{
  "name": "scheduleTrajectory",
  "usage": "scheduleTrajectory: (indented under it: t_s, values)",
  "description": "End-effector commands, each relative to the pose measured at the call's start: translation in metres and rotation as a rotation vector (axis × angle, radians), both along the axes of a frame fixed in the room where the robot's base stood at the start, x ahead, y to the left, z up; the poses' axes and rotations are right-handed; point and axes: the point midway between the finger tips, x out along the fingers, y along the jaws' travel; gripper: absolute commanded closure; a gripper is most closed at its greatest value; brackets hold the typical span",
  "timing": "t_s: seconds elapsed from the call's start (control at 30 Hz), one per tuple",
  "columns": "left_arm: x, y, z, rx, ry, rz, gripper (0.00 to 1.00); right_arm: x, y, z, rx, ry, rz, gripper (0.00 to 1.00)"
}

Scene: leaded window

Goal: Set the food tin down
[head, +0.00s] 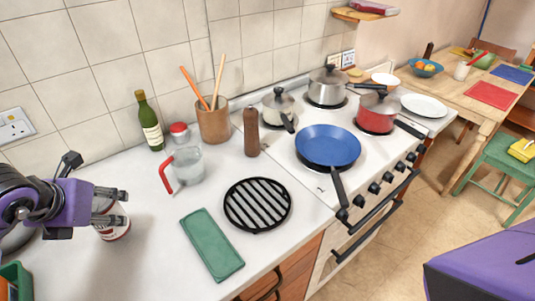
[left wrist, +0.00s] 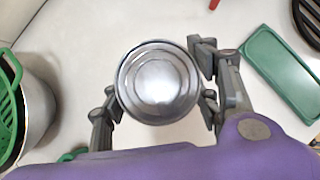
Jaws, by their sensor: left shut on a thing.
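The food tin (head: 113,224) has a red and white label and a silver metal top. My left gripper (head: 112,206) is shut on it at the left of the white counter (head: 150,262). In the left wrist view, the round metal lid of the tin (left wrist: 158,82) shows between the two fingers of my left gripper (left wrist: 155,95). The tin looks upright, over or on the counter; I cannot tell whether its base touches. The gripper's fingers hide part of its side. My right gripper is not in view.
A green cloth (head: 211,244) and a black trivet (head: 257,204) lie to the right. A measuring jug (head: 187,166) with a red handle stands behind. A pot (left wrist: 35,110) with a green colander (left wrist: 8,105) is close on the left. Counter between tin and cloth is clear.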

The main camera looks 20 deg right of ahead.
Motion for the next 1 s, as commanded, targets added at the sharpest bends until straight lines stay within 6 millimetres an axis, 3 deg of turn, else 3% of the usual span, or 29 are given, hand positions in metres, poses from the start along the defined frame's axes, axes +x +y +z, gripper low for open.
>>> scheduleTrajectory:
  t_s: [0.23, 0.67, 0.7, 0.8, 1.0]
  values:
    - [0.004, 0.001, -0.033, 0.000, -0.001, 0.000, 0.87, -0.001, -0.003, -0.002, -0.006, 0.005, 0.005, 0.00]
    - [0.004, 0.001, -0.040, 0.000, -0.002, 0.001, 0.87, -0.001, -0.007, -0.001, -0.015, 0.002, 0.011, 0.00]
    - [0.004, 0.001, -0.040, 0.001, 0.000, 0.001, 0.39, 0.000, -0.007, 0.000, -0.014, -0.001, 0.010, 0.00]
    - [0.004, 0.001, -0.039, 0.001, 0.000, 0.001, 0.26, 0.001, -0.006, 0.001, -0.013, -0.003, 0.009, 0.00]
    - [0.004, 0.001, -0.039, 0.001, 0.000, 0.001, 0.25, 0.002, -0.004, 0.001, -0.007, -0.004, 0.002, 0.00]
